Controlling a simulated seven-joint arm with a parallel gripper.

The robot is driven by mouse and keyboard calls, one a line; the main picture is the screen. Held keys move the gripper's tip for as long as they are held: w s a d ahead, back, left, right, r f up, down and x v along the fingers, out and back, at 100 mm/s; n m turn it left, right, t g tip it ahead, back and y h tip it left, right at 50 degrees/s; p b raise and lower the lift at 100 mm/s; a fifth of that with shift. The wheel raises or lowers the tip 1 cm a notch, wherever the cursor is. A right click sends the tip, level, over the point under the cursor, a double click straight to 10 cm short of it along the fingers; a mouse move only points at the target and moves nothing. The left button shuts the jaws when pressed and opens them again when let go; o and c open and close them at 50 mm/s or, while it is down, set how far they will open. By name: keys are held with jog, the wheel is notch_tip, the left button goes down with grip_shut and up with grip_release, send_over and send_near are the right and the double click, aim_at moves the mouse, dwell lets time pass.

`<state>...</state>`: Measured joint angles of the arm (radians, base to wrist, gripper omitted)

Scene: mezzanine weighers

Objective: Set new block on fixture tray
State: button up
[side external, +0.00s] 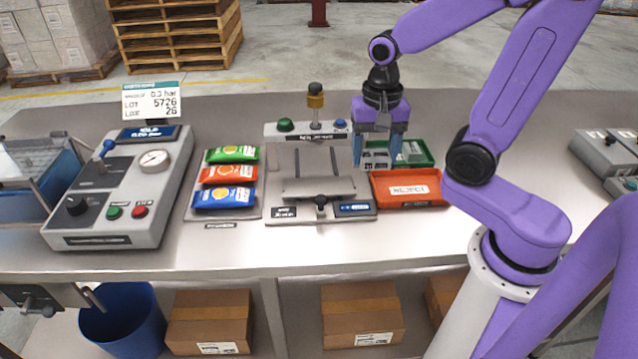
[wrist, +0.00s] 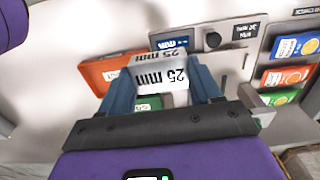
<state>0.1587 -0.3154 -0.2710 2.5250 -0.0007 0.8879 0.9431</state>
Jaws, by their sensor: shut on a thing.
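My gripper (side external: 377,154) is over the green tray (side external: 422,162), right of the central fixture. In the wrist view my gripper (wrist: 164,90) is shut on a pale block marked "25 mm" (wrist: 160,76), held between its two blue fingers. In the side view the held block is hard to separate from the pale pieces behind it. The fixture (side external: 283,165) has a flat metal tray (side external: 318,188) at its front, with two dark upright rods behind; I see no block on it. Whether the held block clears the green tray, I cannot tell.
An orange REJECT tray (side external: 410,189) lies in front of the green tray. Green, red and blue packets (side external: 228,174) lie on a plate left of the fixture. A grey control box (side external: 120,190) with a gauge stands farther left. The fixture's knobbed post (side external: 315,100) rises behind.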

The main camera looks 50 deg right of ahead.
jog(key=w+f, duration=0.4)
jog(key=w, duration=0.4)
send_over(319, 186)
jog(key=s, duration=0.1)
notch_tip(319, 186, down, 4)
jog(key=shift+f, duration=0.25)
jog(key=shift+w+f, duration=0.65)
jog(key=shift+f, duration=1.6)
jog(key=shift+f, duration=0.15)
jog(key=o, duration=1.2)
jog(key=shift+c, duration=0.2)
